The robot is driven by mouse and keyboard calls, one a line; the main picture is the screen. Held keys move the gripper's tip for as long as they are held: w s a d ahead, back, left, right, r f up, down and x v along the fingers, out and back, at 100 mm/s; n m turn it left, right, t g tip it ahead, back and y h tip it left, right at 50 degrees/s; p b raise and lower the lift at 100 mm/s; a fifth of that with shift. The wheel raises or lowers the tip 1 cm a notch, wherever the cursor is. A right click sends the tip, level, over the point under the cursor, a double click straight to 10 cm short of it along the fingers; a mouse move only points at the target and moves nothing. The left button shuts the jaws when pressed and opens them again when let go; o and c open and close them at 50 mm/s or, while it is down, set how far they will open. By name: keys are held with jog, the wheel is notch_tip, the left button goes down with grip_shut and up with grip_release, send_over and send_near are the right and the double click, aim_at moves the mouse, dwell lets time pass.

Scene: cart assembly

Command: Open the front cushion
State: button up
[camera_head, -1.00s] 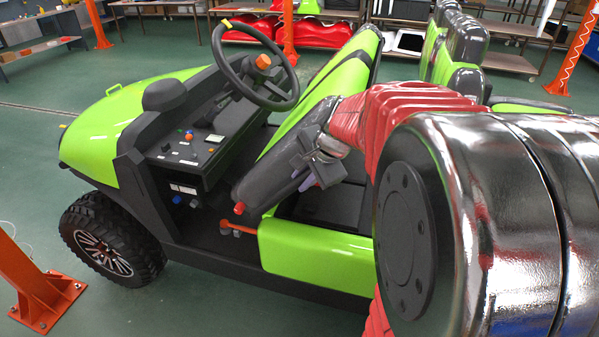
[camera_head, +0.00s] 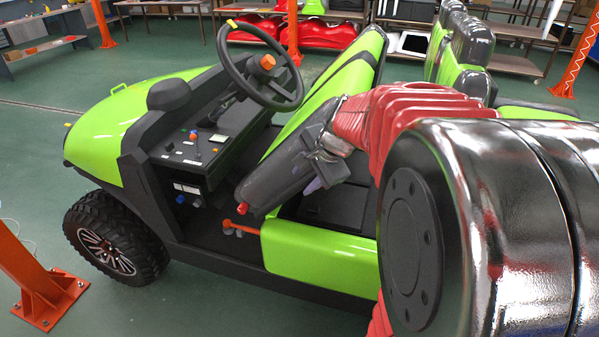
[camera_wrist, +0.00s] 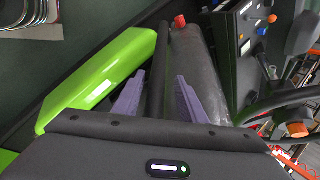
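The front cushion (camera_head: 275,175) is a dark grey seat pad on the green cart, raised at a slant in front of the green and black backrest (camera_head: 340,75). A red knob (camera_head: 242,209) sits at its lower end and also shows in the wrist view (camera_wrist: 180,21). My gripper (camera_head: 312,185) is at the cushion's side. In the wrist view my gripper's two purple fingers (camera_wrist: 160,88) stand well apart, with the cushion's edge (camera_wrist: 161,65) between them. The right finger overlaps the cushion's face (camera_wrist: 192,65); whether either finger touches it is unclear.
The steering wheel (camera_head: 229,48) and the control panel (camera_head: 190,150) are close in front of the cushion. The green side panel (camera_head: 318,252) lies below it. An orange post (camera_head: 35,280) stands at the left. Green floor is free beside the cart.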

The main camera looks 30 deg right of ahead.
jog(key=v, duration=1.3)
jog(key=shift+r, duration=0.1)
jog(key=s+a+f+n+g+h, duration=0.1)
jog(key=s+a+f+n+g, duration=0.1)
jog(key=s+a+f+n, duration=0.45)
jog(key=s+a+n, duration=0.2)
jog(key=a+n, duration=0.3)
jog(key=s+a+f+n+t, duration=0.1)
jog(key=s+a+f+n, duration=0.1)
jog(key=a+n, duration=0.4)
jog(key=shift+s+a, duration=0.75)
jog(key=shift+a, duration=0.1)
dwell(0.5)
